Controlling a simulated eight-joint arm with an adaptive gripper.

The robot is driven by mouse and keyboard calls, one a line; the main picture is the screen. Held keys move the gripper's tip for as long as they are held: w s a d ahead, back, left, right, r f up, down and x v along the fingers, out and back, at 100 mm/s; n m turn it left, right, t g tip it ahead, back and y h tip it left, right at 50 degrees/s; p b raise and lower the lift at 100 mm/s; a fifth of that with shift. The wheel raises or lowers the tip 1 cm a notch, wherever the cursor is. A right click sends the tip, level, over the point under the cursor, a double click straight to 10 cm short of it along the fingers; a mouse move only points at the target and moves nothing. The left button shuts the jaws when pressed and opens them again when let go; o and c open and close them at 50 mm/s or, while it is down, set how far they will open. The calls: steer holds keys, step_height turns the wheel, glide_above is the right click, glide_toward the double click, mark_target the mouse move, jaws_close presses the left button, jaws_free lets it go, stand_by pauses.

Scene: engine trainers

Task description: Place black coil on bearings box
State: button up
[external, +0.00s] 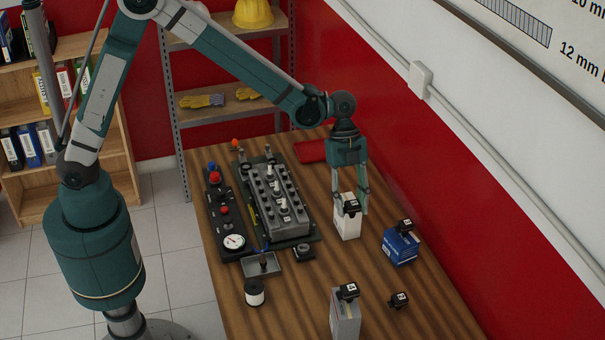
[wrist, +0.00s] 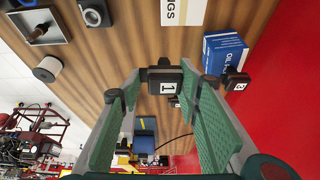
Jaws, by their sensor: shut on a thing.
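My gripper (external: 351,205) is shut on a black coil (wrist: 167,82) marked 1. The held coil (external: 350,208) shows in front of a white box (external: 346,228) in the external view. In the wrist view the white box (wrist: 183,12) shows only in part, past the held coil, with the letters "INGS" readable. The two look separated there; I cannot tell the height gap. Another black coil (external: 404,225), marked 3, sits on a blue box (external: 400,249). A third (external: 348,291) is on a grey box (external: 344,320), and another (external: 399,300) lies on the table.
The wooden table (external: 300,300) has bare room between the boxes. An engine trainer (external: 277,200) and a black gauge panel (external: 225,210) stand at the left. A small tray (external: 261,265), a round gauge (external: 304,252) and a cylinder (external: 255,292) lie nearby. A red wall is at the right.

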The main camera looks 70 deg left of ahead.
steer(key=w+a+r+p, duration=0.3)
steer(key=a+r+p, duration=0.3)
steer(key=a+r, duration=0.2)
steer(key=shift+a, duration=0.5)
steer(key=shift+w, duration=0.1)
steer(key=shift+f+p, duration=0.3)
steer(key=shift+f, duration=2.65)
steer(key=shift+f, duration=2.1)
steer(key=shift+f, duration=0.15)
steer(key=o, duration=1)
steer(key=shift+c, duration=0.2)
steer(key=shift+r+p, duration=0.25)
steer(key=shift+p, duration=0.05)
